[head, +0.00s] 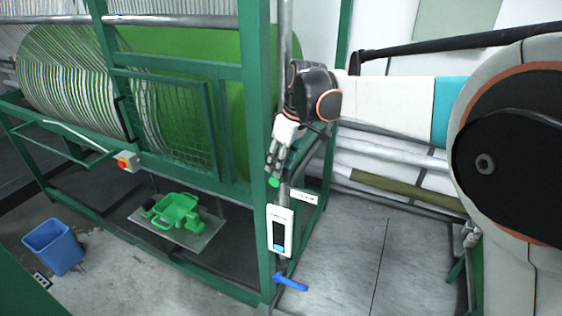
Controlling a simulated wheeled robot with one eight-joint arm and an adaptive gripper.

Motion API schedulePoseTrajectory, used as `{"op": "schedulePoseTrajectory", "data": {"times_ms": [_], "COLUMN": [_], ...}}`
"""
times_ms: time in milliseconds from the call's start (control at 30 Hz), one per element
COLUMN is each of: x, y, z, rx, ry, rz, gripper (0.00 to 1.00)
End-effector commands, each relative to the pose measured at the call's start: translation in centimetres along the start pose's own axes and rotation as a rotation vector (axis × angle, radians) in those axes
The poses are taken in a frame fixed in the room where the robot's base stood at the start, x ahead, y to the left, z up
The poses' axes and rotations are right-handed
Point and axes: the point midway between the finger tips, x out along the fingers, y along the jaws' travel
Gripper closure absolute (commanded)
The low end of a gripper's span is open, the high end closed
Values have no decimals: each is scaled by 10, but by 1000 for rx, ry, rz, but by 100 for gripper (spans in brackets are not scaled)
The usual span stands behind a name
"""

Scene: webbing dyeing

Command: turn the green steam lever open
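A small green end piece (273,182), which looks like the tip of the green steam lever, shows beside the green machine post. My gripper (276,165) points down at it from above, with its fingertips right at or just above it. The rest of the lever is hidden behind the gripper or too small to make out. I cannot tell whether the fingers touch the lever or are closed on it.
A white box (280,231) with a blue panel hangs below on the post. A blue lever (290,282) sticks out beneath it. A green tub (176,209) and a blue bin (54,246) are at left. Grey floor (350,240) at right is clear.

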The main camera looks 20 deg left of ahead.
Motion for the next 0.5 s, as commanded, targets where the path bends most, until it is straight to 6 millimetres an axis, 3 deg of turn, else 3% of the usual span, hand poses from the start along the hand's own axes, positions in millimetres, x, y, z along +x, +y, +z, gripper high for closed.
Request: {"op": "schedulePoseTrajectory", "data": {"times_ms": [500], "x": [2], "y": [3], "z": [10], "rx": [5], "ry": [92], "rz": [-17], "gripper": [62]}}
